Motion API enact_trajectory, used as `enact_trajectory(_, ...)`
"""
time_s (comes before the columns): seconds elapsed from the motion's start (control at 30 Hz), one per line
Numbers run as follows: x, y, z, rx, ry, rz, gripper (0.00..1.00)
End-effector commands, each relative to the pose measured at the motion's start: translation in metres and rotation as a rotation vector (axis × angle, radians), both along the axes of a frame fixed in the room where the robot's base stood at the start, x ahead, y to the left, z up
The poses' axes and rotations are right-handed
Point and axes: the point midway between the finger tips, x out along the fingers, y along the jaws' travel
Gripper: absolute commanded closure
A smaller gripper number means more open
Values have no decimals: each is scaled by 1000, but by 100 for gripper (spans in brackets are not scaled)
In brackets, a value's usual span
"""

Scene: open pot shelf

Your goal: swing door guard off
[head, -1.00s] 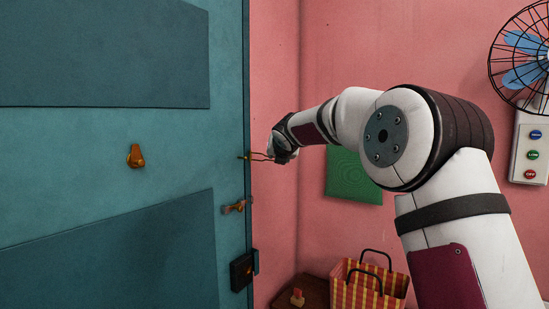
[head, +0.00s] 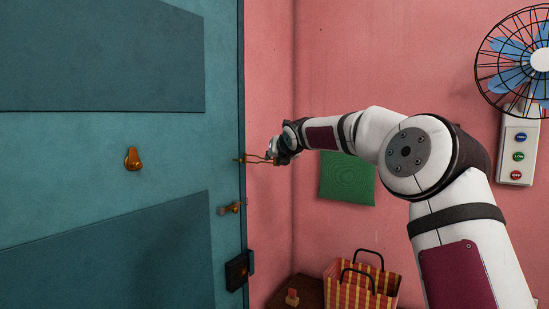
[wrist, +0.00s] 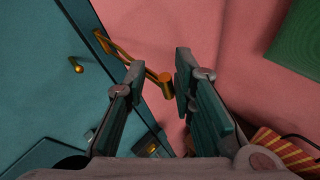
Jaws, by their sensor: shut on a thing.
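The door guard (head: 258,160) is a thin brass loop that sticks out to the right from the edge of the teal door (head: 60,140). My gripper (head: 277,155) is at its free end. In the wrist view the guard (wrist: 130,58) runs from a brass mount at upper left to a thick brass end between my fingers (wrist: 158,88). The exact contact is hard to see. A brass knob (wrist: 78,66) stands on the door, left of the guard.
A brass turn piece (head: 133,159), a latch (head: 232,208) and a dark lock box (head: 238,271) are on the door. To the right are a pink wall, a green square (head: 347,179), a striped bag (head: 362,285) and a fan (head: 520,55).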

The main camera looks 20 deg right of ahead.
Motion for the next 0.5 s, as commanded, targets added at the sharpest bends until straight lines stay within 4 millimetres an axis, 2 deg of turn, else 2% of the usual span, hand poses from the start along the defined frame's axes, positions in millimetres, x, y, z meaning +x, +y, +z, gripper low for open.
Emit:
enact_trajectory(0.03, 5, -11, -4, 0, -6, -13, 100)
enact_trajectory(0.07, 5, -11, -4, 0, -6, -13, 78)
enact_trajectory(0.5, 0, -11, -6, -4, 6, -15, 78)
